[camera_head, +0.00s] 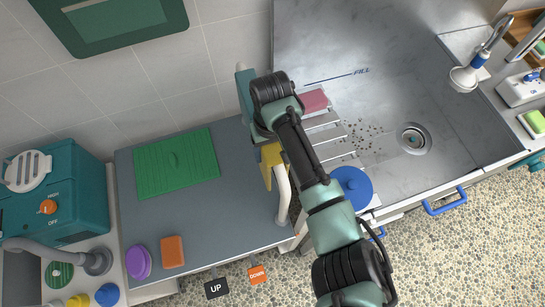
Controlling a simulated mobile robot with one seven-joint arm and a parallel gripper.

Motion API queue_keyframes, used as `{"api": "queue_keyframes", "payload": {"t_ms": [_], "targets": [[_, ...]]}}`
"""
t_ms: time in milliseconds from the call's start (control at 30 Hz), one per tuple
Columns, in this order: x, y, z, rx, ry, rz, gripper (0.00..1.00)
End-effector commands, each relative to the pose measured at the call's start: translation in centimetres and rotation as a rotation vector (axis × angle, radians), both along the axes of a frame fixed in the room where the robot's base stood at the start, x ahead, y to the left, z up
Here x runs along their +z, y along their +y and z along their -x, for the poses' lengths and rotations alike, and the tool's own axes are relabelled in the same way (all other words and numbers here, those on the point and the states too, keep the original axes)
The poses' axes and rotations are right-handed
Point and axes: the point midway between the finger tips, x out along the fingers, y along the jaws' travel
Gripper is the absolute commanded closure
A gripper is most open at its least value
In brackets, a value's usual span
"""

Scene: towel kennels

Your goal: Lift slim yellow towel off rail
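A narrow yellow thing (267,163), which may be the slim yellow towel, shows beside my arm near the right end of the grey counter. My arm covers part of it, and I cannot tell whether it hangs on a rail. No rail can be made out clearly there. A pale curved tube-like piece (284,200) runs down just below the yellow thing. My green and black arm reaches up from the bottom right and bends near the wall. My gripper's fingers are not visible, so their distance from the yellow thing cannot be told.
The grey counter (235,205) holds a green ribbed mat (177,163), an orange block (173,251) and purple discs (138,262). A metal sink (400,95) lies right of my arm, with a blue round lid (351,186) and pink block (313,100) at its slatted left side.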

Motion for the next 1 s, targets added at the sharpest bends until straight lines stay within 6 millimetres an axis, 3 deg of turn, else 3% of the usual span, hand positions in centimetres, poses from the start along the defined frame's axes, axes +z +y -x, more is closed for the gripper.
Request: {"api": "queue_keyframes", "payload": {"t_ms": [33, 100, 133, 567, 767, 1000], "targets": [[0.0, 0.0, 0.0, 0.000, -0.001, 0.000, 0.86], [0.0, 0.0, 0.0, 0.000, -0.001, 0.000, 0.99], [0.0, 0.0, 0.0, 0.000, -0.001, 0.000, 1.00], [0.5, 0.0, -0.1, 0.000, -0.003, -0.001, 1.00], [2.6, 0.0, -0.1, 0.001, -0.005, -0.001, 1.00], [7.2, 0.1, -0.2, 0.001, -0.006, -0.001, 1.00]]}}
